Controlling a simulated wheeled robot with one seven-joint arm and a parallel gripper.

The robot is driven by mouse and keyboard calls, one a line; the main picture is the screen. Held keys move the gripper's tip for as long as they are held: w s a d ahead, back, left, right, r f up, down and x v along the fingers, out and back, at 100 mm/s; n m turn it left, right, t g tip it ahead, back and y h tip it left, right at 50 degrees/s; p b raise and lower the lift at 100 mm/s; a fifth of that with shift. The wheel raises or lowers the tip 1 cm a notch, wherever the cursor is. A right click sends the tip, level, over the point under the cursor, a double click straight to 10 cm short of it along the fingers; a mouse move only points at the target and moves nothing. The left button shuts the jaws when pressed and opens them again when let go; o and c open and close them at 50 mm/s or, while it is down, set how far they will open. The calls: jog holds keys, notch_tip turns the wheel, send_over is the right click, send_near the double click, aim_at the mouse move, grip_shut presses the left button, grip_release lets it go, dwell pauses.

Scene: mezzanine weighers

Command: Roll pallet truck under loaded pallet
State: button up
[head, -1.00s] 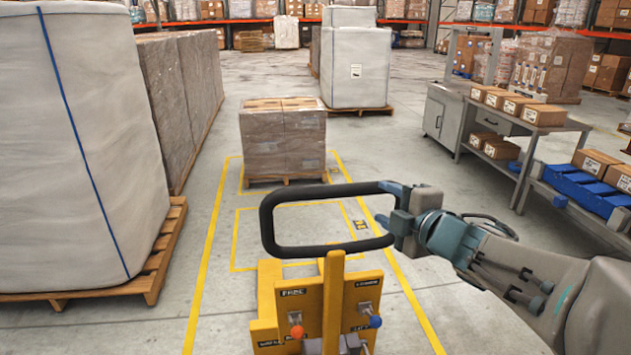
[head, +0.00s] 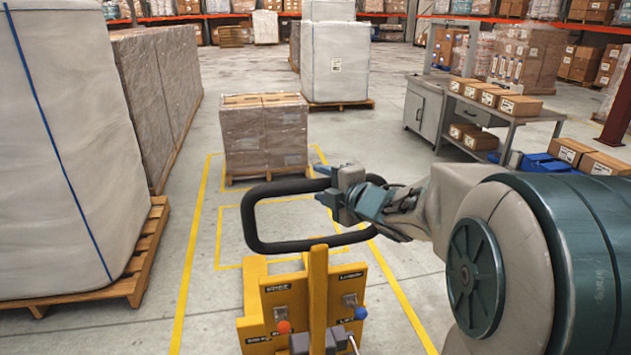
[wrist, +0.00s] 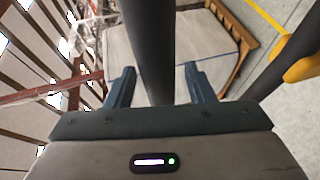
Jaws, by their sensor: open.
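The yellow pallet truck (head: 318,285) stands in front of me with its black loop handle (head: 250,228) raised. My gripper (head: 325,185) is at the right side of the loop. In the wrist view my gripper (wrist: 155,85) has its two fingers apart, with the black handle bar (wrist: 150,45) passing between them and a gap on the finger sides. The loaded pallet (head: 263,140), wrapped brown cartons on a wooden base, stands ahead beyond the truck, inside the yellow floor lines. The truck's forks are hidden behind its body.
A tall white wrapped load (head: 70,150) on a wooden pallet stands close at left, with wrapped brown stacks (head: 160,95) behind it. A grey bench (head: 480,110) with boxes stands at right. Another white load (head: 336,62) stands farther back. Floor between truck and loaded pallet is clear.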

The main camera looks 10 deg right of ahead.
jog(key=shift+x, duration=0.8)
jog(key=shift+c, duration=0.3)
grip_shut()
jog(key=shift+w+a, duration=0.1)
